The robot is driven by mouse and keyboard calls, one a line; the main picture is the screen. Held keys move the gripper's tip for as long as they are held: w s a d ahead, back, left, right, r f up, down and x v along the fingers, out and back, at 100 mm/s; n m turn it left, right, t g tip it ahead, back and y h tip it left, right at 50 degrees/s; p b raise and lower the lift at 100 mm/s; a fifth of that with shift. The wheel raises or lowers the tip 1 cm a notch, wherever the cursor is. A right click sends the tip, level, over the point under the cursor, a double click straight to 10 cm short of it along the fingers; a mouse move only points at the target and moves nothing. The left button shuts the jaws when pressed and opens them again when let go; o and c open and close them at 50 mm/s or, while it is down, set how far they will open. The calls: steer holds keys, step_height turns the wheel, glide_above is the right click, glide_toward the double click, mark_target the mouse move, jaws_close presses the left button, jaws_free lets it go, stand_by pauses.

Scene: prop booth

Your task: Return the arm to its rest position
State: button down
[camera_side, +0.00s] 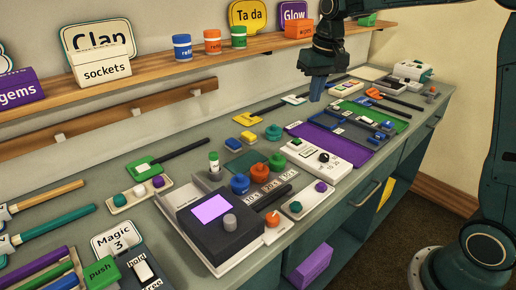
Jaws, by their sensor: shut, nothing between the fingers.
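My gripper (316,90) is at the upper right of the side view, dark teal with bluish fingertips pointing down. It is shut and empty, in the air over the back part of the workbench (78,186). My arm comes in from the top right, and my base stands on the floor at the lower right. From this angle I cannot tell the exact height of the fingertips above the bench.
Below and right of the gripper lie a purple mat (345,152) and a green mat (392,120) with tools. A dark box with a lilac screen (210,207) stands at the front. A wall shelf (180,66) holds signs, jars and boxes behind. Long-handled paddles lie at left.

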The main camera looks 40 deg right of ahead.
steer(key=s+a+r+n+t, duration=0.1)
steer(key=s+a+r, duration=0.15)
steer(key=s, duration=0.35)
steer(key=s+a+r+n+t, duration=0.1)
steer(key=s+a, duration=0.2)
steer(key=s, duration=0.4)
steer(key=s+a+f+n+t, duration=0.1)
steer(key=s+f, duration=0.1)
steer(key=s, duration=0.4)
steer(key=s+a+f+n, duration=0.1)
steer(key=s, duration=0.6)
steer(key=shift+a+f+t, duration=0.25)
steer(key=shift+f+t, duration=0.15)
stand_by(5.0)
